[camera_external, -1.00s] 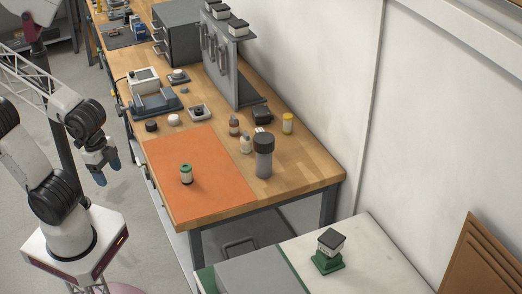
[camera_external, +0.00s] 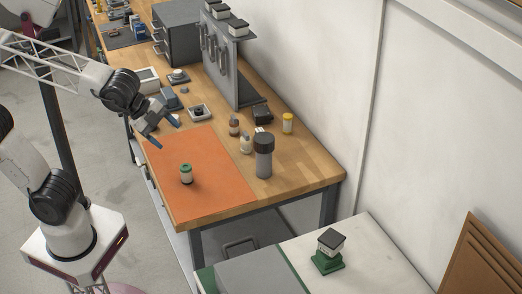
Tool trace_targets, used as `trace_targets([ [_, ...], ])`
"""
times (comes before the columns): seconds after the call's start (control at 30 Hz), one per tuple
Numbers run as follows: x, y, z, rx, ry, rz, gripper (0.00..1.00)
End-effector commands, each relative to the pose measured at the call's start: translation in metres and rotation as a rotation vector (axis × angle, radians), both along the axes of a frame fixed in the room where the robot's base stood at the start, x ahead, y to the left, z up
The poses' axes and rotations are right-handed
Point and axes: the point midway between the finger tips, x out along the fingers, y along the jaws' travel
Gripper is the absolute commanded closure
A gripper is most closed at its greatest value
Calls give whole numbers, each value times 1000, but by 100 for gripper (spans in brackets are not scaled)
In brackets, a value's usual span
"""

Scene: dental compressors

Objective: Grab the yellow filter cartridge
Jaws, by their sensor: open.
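A small cylinder with a yellow body and pale top (camera_external: 288,123) stands upright near the back right of the wooden bench; it looks like the yellow filter cartridge. My gripper (camera_external: 165,131) is open and empty, with its blue fingertips above the bench's left side, near the far left corner of the orange mat. It is well to the left of the yellow cylinder and apart from it.
A tall dark-capped grey cylinder (camera_external: 264,156), small bottles (camera_external: 246,144) and a black box (camera_external: 262,115) stand near the yellow cylinder. A green-topped jar (camera_external: 186,173) is on the orange mat (camera_external: 215,190). A grey upright panel (camera_external: 222,62) stands behind.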

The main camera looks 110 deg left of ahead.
Motion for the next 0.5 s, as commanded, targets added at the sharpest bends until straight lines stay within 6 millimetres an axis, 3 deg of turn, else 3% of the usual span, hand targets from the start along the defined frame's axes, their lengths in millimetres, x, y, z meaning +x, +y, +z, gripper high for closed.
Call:
trace_targets([
  [0.2,58,68,-10,226,4,-151,31],
  [0.5,119,173,-43,551,62,-368,31],
])
